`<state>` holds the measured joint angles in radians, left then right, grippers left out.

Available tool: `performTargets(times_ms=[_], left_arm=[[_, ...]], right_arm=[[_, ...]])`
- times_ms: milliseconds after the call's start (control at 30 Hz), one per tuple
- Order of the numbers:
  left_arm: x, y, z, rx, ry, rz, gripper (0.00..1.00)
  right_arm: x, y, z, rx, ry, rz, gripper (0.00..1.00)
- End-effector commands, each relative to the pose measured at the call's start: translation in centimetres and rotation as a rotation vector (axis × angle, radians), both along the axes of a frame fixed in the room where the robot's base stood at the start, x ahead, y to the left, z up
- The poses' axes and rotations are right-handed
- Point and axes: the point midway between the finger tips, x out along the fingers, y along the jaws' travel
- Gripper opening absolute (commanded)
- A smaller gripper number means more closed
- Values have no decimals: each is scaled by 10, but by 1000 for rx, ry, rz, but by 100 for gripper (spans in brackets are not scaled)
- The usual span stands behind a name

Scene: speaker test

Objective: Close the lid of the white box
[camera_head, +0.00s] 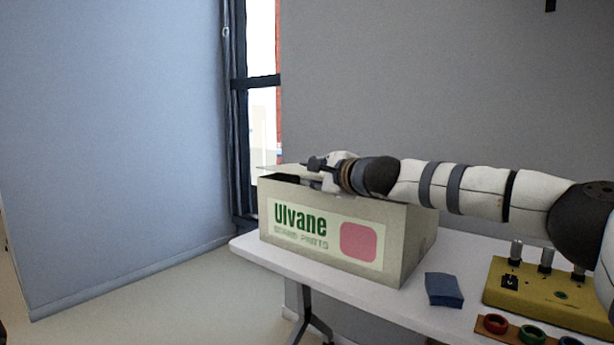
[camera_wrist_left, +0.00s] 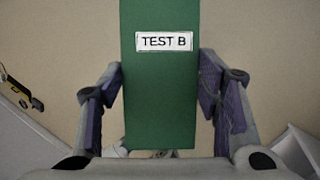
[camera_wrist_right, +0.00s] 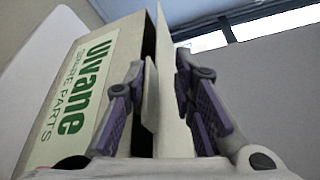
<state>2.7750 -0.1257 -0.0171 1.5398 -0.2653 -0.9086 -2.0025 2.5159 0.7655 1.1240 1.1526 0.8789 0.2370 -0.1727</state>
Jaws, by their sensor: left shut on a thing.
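The off-white box (camera_head: 410,250) with a green "Ulvane" label and a pink patch stands on the table, its top partly open. Its lid flap (camera_head: 276,168) shows as a pale edge at the top left. My right gripper (camera_head: 318,167) is at the box top. In the right wrist view, a pale lid panel (camera_wrist_right: 174,110) stands between the spread fingers of the right gripper (camera_wrist_right: 163,75). In the left wrist view, my left gripper (camera_wrist_left: 160,85) is shut on a green block (camera_wrist_left: 160,110) labelled "TEST B". The left gripper is out of the head view.
The white table (camera_head: 330,292) also carries a blue block (camera_head: 443,290), a yellow device (camera_head: 530,300) with several posts, and a strip with coloured rings (camera_head: 495,323) at the right. A grey wall stands behind. A window (camera_head: 262,110) is at the back.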

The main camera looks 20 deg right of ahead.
Motion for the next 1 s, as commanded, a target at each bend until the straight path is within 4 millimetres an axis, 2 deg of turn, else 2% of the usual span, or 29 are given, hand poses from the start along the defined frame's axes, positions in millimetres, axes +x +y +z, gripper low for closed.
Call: performTargets(times_ms=[167, 267, 500, 700, 1000], left_arm=[[0, 0, 0, 0, 0, 0, 25], [0, 0, 0, 0, 0, 0, 25], [0, 0, 0, 0, 0, 0, 25], [0, 0, 0, 0, 0, 0, 25], [0, 0, 0, 0, 0, 0, 25]], right_arm=[[-2, -2, 1, 0, -2, -2, 24], [-15, -4, 2, 2, 2, -2, 24], [-75, -10, 14, 0, -5, -1, 24], [-110, -13, 18, 1, -3, -1, 24], [-118, -13, 18, -1, -1, 1, 24]])
